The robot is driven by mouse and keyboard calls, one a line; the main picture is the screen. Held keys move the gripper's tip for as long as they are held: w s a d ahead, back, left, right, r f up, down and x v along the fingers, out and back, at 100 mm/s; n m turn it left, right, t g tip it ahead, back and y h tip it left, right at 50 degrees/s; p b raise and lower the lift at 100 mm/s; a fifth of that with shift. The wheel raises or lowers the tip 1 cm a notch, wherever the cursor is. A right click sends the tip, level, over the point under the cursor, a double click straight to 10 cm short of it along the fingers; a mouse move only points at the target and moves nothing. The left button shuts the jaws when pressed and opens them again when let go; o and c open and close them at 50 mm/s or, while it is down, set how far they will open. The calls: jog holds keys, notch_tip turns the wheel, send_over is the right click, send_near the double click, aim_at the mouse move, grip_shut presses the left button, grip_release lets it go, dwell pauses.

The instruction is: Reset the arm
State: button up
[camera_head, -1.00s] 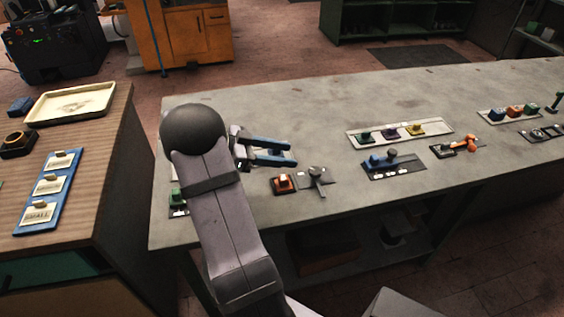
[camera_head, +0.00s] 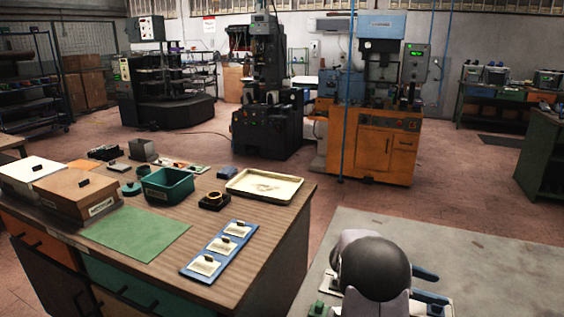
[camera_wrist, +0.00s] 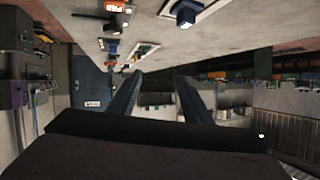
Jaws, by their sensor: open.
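My gripper (camera_head: 427,284) shows at the lower right of the head view, with its two blue fingers spread apart beyond the dark rounded joint of my arm. It is over or beside the grey bench (camera_head: 470,258); its height above the top cannot be told. In the wrist view the open fingers (camera_wrist: 158,76) point forward with nothing between them. That view looks upside down, with the bench top along its upper edge. My arm hides part of the bench.
A wooden table (camera_head: 270,238) at left holds a cream tray (camera_head: 265,197), a green bin (camera_head: 167,197), a blue card board (camera_head: 219,250) and boxes. A floor gap separates it from the bench. Machines, including an orange-based press (camera_head: 372,150), stand behind.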

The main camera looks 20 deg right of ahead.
jog(key=w+a+r+n+t+p, duration=0.1)
jog(key=w+r+n+t, duration=0.15)
jog(key=w, duration=0.25)
jog(key=w+a+r+n+t, duration=0.1)
jog(key=w+a+n+t, duration=0.1)
jog(key=w+t, duration=0.25)
jog(key=w+a+r+n+t+y+p, duration=0.15)
jog(key=w+a+n+t+y, duration=0.25)
jog(key=w+a+n+t, duration=0.55)
jog(key=a+f+n+g+y+p, duration=0.25)
jog(key=a+y, duration=0.35)
jog(key=a, duration=1.4)
jog(key=s+a+f+n+g+y, duration=0.3)
jog(key=s+a+n, duration=0.1)
jog(key=s+a, duration=0.4)
jog(key=s+a+f+n+g+p, duration=0.2)
jog(key=s+n+g, duration=0.3)
jog(key=s, duration=1.3)
notch_tip(320, 180, down, 13)
jog(key=m+b, duration=0.1)
jog(key=b, duration=1.2)
jog(key=shift+w+g+h, duration=0.15)
jog(key=shift+g+h, duration=0.15)
jog(key=shift+g, duration=0.1)
